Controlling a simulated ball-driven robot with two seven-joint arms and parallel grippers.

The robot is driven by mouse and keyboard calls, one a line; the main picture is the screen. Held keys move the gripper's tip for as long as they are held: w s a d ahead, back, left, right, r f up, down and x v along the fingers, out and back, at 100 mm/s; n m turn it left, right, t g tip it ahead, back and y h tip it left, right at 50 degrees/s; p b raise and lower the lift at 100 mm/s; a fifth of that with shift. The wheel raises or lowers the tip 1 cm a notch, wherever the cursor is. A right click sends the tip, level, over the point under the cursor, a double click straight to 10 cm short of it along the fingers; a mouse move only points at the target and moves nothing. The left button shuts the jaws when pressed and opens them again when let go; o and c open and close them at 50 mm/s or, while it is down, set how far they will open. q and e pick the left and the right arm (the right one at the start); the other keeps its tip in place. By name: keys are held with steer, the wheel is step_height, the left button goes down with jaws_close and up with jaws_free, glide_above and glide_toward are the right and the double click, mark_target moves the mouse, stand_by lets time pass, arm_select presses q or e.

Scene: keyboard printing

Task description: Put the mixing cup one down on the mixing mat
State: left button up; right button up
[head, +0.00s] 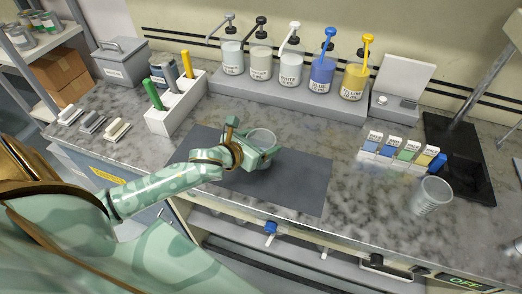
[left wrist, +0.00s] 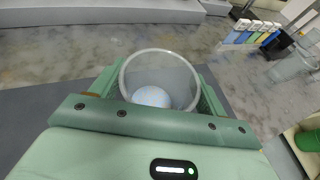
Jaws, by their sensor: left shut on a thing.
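A clear mixing cup (head: 263,138) is held by my left gripper (head: 258,153) over the dark grey mixing mat (head: 295,180). In the left wrist view the cup (left wrist: 160,75) stands between the two green fingers, its open rim facing the camera, with a pale bluish-white patch inside at the bottom. The left gripper is shut on the cup. I cannot tell whether the cup's base touches the mat. A second clear cup (head: 431,195) stands on the counter at the right. My right gripper is not clearly in view.
Several pump bottles (head: 289,68) stand on a grey riser at the back. A white holder (head: 175,103) with coloured handles is left of the mat. Colour cards (head: 400,150), a scale (head: 392,104) and a black sink tray (head: 462,165) are at the right. The mat's right part is bare.

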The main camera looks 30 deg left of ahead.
mark_target(268, 146)
arm_select(q)
steer(key=shift+w+f+b, duration=0.15)
steer(key=shift+f+b, duration=0.35)
steer(key=shift+f, duration=1.2)
steer(key=shift+a+f, duration=0.1)
steer(key=o, duration=1.1)
steer(key=shift+o, duration=0.2)
steer(key=shift+s, duration=0.25)
steer(key=p+v, duration=0.2)
steer(key=v, duration=0.9)
steer(key=shift+s+r, duration=0.2)
steer(key=shift+r, duration=0.15)
